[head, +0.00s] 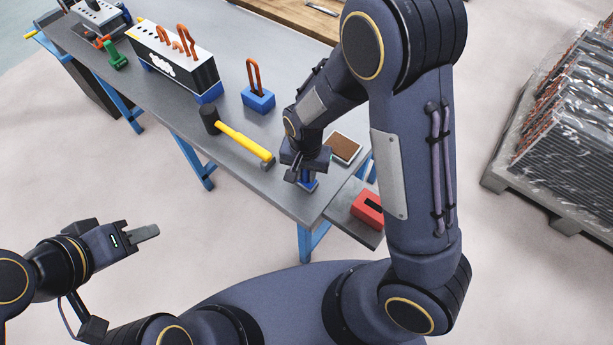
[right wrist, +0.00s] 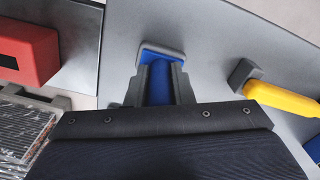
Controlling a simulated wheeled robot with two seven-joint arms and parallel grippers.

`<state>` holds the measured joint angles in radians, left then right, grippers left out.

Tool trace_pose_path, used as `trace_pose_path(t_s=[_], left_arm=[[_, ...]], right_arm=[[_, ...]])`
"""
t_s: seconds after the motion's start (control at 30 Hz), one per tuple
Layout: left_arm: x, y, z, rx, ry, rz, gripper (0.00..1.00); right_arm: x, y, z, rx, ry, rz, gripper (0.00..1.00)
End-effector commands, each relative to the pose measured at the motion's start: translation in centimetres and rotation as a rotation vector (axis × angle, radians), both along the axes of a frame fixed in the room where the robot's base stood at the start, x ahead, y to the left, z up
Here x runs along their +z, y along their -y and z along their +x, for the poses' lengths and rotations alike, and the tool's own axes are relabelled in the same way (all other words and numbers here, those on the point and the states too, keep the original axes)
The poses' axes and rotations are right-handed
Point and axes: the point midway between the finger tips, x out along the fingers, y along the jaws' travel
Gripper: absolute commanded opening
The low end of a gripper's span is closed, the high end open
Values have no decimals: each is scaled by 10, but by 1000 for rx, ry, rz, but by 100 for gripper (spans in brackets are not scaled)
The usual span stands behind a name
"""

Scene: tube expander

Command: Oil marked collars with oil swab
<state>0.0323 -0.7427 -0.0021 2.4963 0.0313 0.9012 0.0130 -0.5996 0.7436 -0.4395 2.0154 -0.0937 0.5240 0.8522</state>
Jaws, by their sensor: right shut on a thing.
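My right gripper (head: 306,175) is low over the workbench's near right end, shut on a blue-handled tool that looks like the oil swab (head: 310,186). In the right wrist view its fingers (right wrist: 160,85) stand on both sides of the blue handle. The swab's grey-and-blue end (right wrist: 161,50) is at the bench top; I cannot tell if it touches. Orange U-shaped tubes (head: 182,40) stand in a black-and-white block (head: 176,62), and another (head: 254,74) in a blue holder (head: 258,101). Collar marks are too small to tell. My left gripper (head: 146,233) is off the bench, seen edge-on, with no object visible.
A brown-topped tray (head: 343,147) lies just right of my right gripper. A yellow-handled mallet (head: 240,143) lies to its left. A red slotted block (head: 368,207) sits on a lower side shelf. A green tool (head: 115,57) is farther left. A pallet (head: 535,195) stands right.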

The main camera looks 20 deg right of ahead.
Motion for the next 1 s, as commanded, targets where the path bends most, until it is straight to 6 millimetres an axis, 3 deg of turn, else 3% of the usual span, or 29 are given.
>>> trace_pose_path(t_s=[0.33,1.0], left_arm=[[4,0,0,0,0,0,36],[49,0,0,0,0,0,36]], right_arm=[[5,0,0,0,0,1,0],[59,0,0,0,1,0,0]])
